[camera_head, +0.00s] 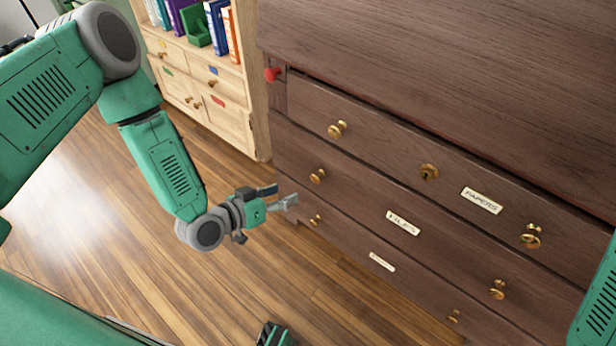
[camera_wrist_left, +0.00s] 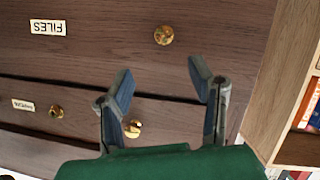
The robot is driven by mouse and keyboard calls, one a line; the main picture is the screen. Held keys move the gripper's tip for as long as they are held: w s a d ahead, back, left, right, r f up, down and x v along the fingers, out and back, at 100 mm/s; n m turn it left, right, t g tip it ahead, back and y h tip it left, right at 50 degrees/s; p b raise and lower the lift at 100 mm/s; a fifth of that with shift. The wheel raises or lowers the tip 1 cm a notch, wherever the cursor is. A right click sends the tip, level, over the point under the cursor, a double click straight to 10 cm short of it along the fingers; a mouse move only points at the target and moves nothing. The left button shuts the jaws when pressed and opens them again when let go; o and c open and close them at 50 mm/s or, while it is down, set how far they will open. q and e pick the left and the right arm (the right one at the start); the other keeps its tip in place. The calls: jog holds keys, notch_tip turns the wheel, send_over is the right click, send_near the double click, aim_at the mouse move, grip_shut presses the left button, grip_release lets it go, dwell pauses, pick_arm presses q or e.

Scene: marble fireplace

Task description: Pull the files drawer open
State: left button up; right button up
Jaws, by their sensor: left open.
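The files drawer (camera_head: 350,197) is the middle drawer of a dark wooden dresser and looks shut, flush with its front. Its FILES label (camera_head: 402,222) also shows upside down in the left wrist view (camera_wrist_left: 47,27). It has two brass knobs, a left one (camera_head: 317,176) and a right one (camera_head: 497,289). My left gripper (camera_head: 282,195) is open and empty, just left of and slightly below the left knob in the head view. In the left wrist view, that knob (camera_wrist_left: 163,35) lies beyond the open fingertips (camera_wrist_left: 160,85), apart from them. My right gripper is out of view.
The papers drawer (camera_head: 400,145) is above and another labelled drawer (camera_head: 355,250) below, both with brass knobs. A red knob (camera_head: 272,74) sticks out at the dresser's upper left. A light wooden bookcase (camera_head: 259,105) stands close to the left. The wooden floor is clear.

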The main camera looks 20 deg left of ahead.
aim_at(313, 179)
pick_arm(q)
jog(key=b+x, duration=0.1)
jog(key=x, duration=0.2)
jog(key=a+b+x, duration=0.1)
jog(key=x, duration=0.2)
jog(key=b+x, duration=0.1)
jog(key=x, duration=0.2)
jog(key=shift+w+f+b, duration=0.35)
jog(key=shift+w+f, duration=0.1)
jog(key=shift+f, duration=0.05)
jog(key=w+d, duration=0.1)
jog(key=w+d+b, duration=0.1)
jog(key=w, duration=0.1)
jog(key=shift+d+f, duration=0.35)
jog(key=shift+a, duration=0.4)
jog(key=c, duration=1.1)
grip_shut()
